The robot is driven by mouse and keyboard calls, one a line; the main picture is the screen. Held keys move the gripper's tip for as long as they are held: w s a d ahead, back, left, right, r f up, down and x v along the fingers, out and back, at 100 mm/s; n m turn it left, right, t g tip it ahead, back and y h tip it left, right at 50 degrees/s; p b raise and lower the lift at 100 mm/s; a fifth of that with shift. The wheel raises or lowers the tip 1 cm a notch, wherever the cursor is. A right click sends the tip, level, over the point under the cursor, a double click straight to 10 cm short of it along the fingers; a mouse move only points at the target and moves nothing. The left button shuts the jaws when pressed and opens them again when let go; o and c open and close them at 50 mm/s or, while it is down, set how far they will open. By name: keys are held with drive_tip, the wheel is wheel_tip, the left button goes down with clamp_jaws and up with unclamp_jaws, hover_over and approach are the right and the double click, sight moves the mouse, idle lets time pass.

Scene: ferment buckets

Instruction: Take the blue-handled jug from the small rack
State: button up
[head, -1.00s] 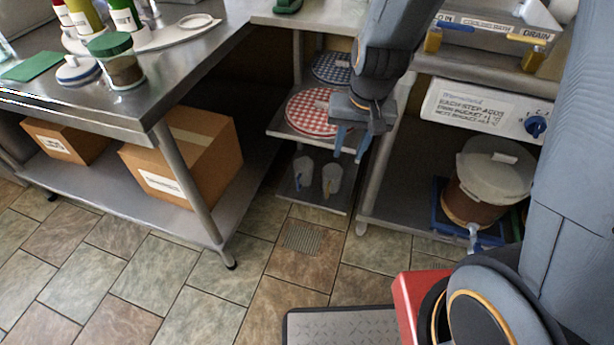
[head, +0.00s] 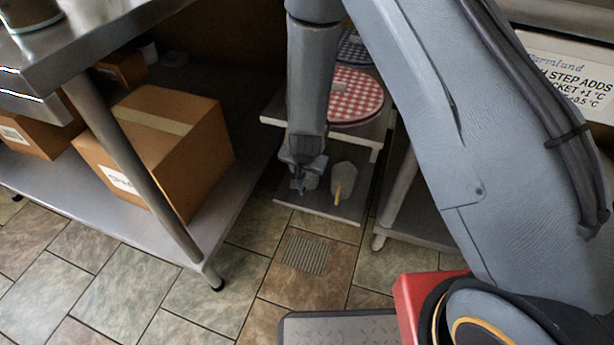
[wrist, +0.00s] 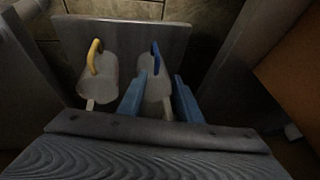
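The blue-handled jug (wrist: 154,92) is a pale cup with a blue handle on the small rack's bottom shelf (wrist: 120,28). In the wrist view my gripper (wrist: 160,92) is open, with its blue fingers on either side of the jug's body; I cannot tell whether they touch it. In the head view my gripper (head: 303,180) is low over the jug and hides most of it; part of the jug (head: 311,181) shows. A similar jug with a yellow handle (head: 343,178) stands to its right, and to its left in the wrist view (wrist: 97,78).
The rack's upper shelf (head: 362,137) holds a red-checked round (head: 354,97) above the jugs. A cardboard box (head: 157,140) sits under the steel table at left. The table leg (head: 135,170) and the right bench leg (head: 397,195) flank the rack.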

sight(303, 177)
drive_tip(key=b+x, duration=0.1)
drive_tip(key=x, duration=0.1)
drive_tip(key=b+x, duration=0.1)
drive_tip(key=x, duration=0.2)
drive_tip(key=b+x, duration=0.1)
drive_tip(key=x, duration=0.1)
drive_tip(key=shift+w+d+f, duration=0.15)
drive_tip(key=shift+d+f, duration=0.05)
drive_tip(key=shift+d, duration=0.2)
clamp_jaws()
